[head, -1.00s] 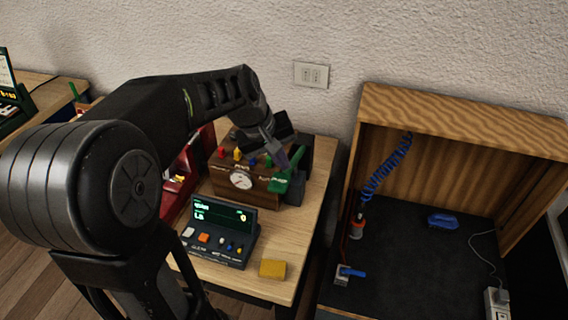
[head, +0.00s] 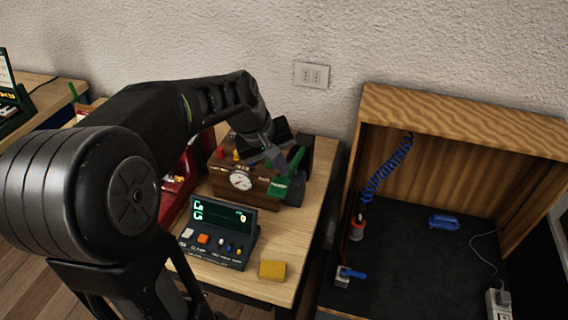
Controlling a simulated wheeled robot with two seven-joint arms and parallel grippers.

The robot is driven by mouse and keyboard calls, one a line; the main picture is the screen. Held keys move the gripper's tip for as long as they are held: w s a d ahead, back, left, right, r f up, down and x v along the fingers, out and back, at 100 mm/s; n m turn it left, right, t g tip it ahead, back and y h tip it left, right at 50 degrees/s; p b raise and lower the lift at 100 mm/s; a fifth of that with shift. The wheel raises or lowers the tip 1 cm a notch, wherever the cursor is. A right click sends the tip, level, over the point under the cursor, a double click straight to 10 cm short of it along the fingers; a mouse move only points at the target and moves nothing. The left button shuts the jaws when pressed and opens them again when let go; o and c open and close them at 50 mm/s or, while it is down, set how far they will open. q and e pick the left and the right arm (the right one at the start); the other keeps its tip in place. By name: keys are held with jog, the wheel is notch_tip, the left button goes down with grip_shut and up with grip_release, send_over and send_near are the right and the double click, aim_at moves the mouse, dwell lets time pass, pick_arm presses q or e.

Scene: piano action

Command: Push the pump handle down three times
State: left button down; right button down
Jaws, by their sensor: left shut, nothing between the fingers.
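A brown wooden box with a round white dial (head: 240,181) stands on the light wood table. A green lever, apparently the pump handle (head: 281,188), sits at the box's right end. My left gripper (head: 278,163) reaches in from above and is shut and empty. Its fingertips are at the green lever and overlap its upper part in the picture; I cannot tell for certain whether they touch. The gripper hides part of the box's top and back. My right gripper is not in view.
A dark console (head: 221,231) with a lit screen and buttons stands in front of the box. A yellow block (head: 272,270) lies at the table's front right. A red object (head: 178,185) is left of the box. A wooden cabinet (head: 470,120) stands to the right.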

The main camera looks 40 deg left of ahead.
pick_arm(q)
jog(key=shift+s+d+f+b, duration=0.1)
jog(key=shift+s+f+b, duration=0.15)
jog(key=shift+f+b, duration=0.3)
jog(key=shift+s+d+f+b, duration=0.1)
jog(key=shift+s+f+b, duration=0.2)
jog(key=shift+f, duration=0.35)
dwell(1.3)
jog(key=shift+w+r, duration=0.1)
jog(key=shift+r, duration=0.05)
jog(key=shift+w+a+r+p, duration=0.15)
jog(key=shift+w+r+p, duration=0.25)
jog(key=shift+r+p, duration=0.55)
jog(key=shift+w+a+r+p, duration=0.15)
jog(key=shift+w+r+p, duration=0.2)
jog(key=shift+r+p, duration=0.6)
jog(key=shift+w+a+r+p, duration=0.15)
jog(key=shift+w+r+p, duration=0.35)
jog(key=shift+r, duration=0.8)
jog(key=r+p, duration=0.1)
jog(key=w+r+p, duration=0.1)
jog(key=r, duration=0.1)
jog(key=w+r+p, duration=0.1)
jog(key=shift+a+r+p, duration=0.25)
jog(key=shift+a+p, duration=0.1)
jog(key=shift+p, duration=0.05)
